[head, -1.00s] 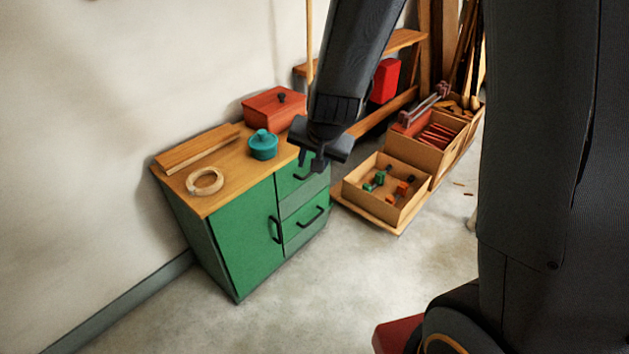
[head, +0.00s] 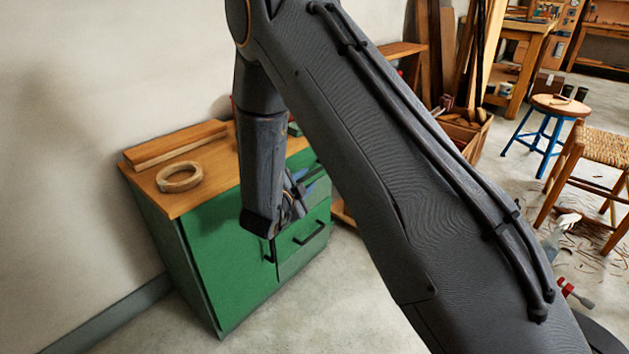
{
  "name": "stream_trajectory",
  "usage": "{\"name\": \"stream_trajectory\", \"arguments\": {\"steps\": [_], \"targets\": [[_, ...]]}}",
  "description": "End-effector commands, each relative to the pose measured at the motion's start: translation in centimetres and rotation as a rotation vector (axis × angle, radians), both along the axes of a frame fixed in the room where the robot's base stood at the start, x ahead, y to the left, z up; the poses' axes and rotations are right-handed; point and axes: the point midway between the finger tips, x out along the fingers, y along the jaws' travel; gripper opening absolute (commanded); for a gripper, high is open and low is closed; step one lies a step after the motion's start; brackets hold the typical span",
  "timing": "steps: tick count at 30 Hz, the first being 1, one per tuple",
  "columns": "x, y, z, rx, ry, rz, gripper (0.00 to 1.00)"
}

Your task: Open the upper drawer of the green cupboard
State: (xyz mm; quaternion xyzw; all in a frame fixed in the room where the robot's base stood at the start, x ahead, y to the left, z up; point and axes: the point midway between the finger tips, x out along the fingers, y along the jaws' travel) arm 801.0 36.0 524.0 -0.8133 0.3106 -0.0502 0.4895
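The green cupboard (head: 215,265) with a wooden top (head: 212,178) stands against the wall at the left. My gripper (head: 300,192) is in front of the upper drawer at the cupboard's right side. It covers most of that drawer and its handle.
Wooden boards (head: 175,145) and a pale ring (head: 179,177) lie on the cupboard top. My arm hides much of the middle. A blue-legged stool (head: 545,130) and a woven-seat chair (head: 595,160) stand at the right. Bare floor lies in front of the cupboard.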

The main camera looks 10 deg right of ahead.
Motion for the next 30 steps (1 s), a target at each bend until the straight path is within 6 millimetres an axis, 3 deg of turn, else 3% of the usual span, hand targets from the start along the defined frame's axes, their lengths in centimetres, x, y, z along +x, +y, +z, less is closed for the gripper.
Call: {"name": "stream_trajectory", "arguments": {"steps": [5, 18, 30], "targets": [[0.9, -0.7, -0.4, -0.002, -0.014, -0.011, 0.29], [5.7, -4.0, -1.7, -0.002, -0.012, -0.009, 0.29], [6.3, -4.4, -1.8, -0.002, -0.010, -0.007, 0.28]]}}
